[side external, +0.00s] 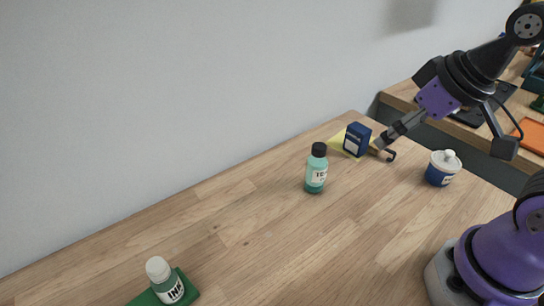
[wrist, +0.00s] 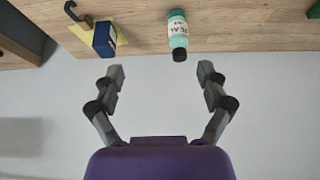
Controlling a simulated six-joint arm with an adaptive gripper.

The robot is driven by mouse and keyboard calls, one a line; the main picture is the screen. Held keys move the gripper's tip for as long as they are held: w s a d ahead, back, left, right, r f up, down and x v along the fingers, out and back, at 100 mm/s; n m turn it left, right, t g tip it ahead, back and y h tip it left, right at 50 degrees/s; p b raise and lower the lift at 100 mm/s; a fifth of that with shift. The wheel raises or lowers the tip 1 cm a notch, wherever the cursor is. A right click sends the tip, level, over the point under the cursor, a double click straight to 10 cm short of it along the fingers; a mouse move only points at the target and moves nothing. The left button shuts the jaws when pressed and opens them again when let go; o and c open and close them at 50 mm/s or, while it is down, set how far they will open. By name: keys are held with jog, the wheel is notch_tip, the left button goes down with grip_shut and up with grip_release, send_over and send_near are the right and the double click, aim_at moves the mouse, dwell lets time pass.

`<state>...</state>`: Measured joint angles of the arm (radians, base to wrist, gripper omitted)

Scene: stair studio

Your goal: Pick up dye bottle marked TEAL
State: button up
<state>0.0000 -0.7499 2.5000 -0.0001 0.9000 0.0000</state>
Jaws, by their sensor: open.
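The dye bottle marked TEAL (side external: 316,172) stands upright on the wooden table, with a teal body, a white label and a black cap. In the wrist view the TEAL bottle (wrist: 178,32) lies beyond the fingertips, between their lines and right of centre, its cap towards me. My gripper (side external: 382,143) is in the air above the table's far right part, to the right of the bottle and apart from it. In the wrist view my gripper (wrist: 160,74) is open, with nothing between its fingers.
A dark blue box (side external: 357,139) sits by a yellow piece (side external: 338,140) near a dark hook (side external: 389,154). A blue-and-white pot (side external: 442,168) stands to the right. The table's middle is clear.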

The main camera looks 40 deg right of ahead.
jog(key=m+y, duration=0.8)
jog(key=m, duration=1)
send_near(317, 164)
jog(key=f, duration=0.2)
jog(key=s+a+f, duration=0.1)
jog(key=f, duration=0.1)
jog(key=a+f, duration=0.1)
jog(key=f, duration=0.1)
jog(key=shift+s, duration=0.3)
jog(key=m+t, duration=0.1)
jog(key=m, duration=0.1)
jog(key=w+d+m+t+y, duration=0.1)
jog(key=m, duration=0.2)
jog(key=m+t, duration=0.1)
jog(key=m, duration=0.2)
jog(key=shift+w+d+r, duration=0.2)
jog(key=shift+w+d, duration=0.15)
jog(key=shift+w, duration=0.05)
jog(key=shift+w+m+t, duration=0.25)
jog(key=shift+m+t, duration=0.15)
jog(key=x, duration=0.7)
jog(key=shift+w+a+r, duration=0.1)
jog(key=shift+r, duration=0.1)
jog(key=c, duration=1.4)
